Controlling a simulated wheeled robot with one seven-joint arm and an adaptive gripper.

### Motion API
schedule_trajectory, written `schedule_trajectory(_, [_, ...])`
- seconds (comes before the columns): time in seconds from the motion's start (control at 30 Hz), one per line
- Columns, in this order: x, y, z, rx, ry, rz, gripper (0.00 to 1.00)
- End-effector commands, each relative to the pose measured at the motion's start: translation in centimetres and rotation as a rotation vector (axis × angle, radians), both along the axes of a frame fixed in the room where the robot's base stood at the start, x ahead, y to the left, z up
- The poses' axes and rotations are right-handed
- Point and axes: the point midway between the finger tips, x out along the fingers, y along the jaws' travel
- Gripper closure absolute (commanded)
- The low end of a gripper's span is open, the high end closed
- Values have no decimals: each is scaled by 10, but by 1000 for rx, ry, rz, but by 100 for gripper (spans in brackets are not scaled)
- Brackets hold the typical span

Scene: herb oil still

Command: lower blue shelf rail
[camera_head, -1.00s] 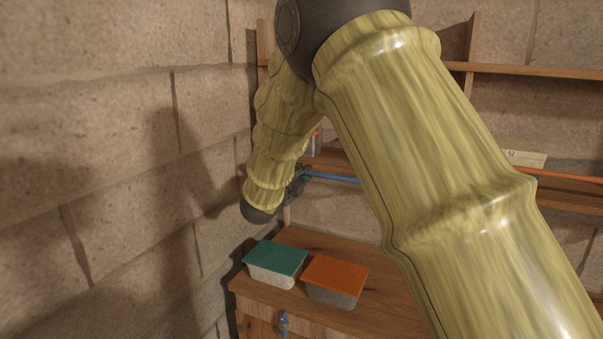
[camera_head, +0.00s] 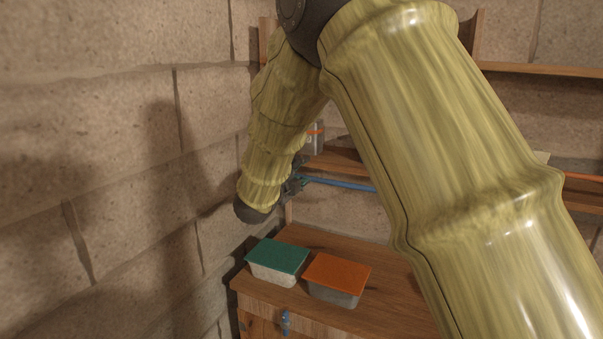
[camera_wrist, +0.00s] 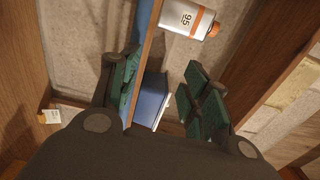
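The blue shelf rail (camera_head: 342,184) runs below the front of the wooden shelf, left of centre in the head view. My forearm hides its right part. My gripper (camera_head: 294,185) is small and dark at the rail's left end. In the wrist view my gripper (camera_wrist: 163,92) is open, its green-padded fingers wide apart. A blue strip, apparently the rail (camera_wrist: 143,20), runs beside a wooden edge and passes behind the left finger. I cannot tell whether the finger touches it. A blue block with a pale edge (camera_wrist: 150,98) shows between the fingers, beyond them.
A grey container marked 95 (camera_wrist: 187,19) stands on the shelf. A green-lidded box (camera_head: 277,259) and an orange-lidded box (camera_head: 337,275) sit on the wooden cabinet (camera_head: 385,285) below. A block wall (camera_head: 110,130) stands close to my arm on the left. An orange rail (camera_head: 585,177) is at right.

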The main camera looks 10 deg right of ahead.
Motion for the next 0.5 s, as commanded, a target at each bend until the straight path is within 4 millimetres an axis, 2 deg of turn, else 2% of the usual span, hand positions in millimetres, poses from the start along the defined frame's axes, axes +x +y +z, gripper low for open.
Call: schedule_trajectory(0.5, [-37,25,15,1,-1,0,54])
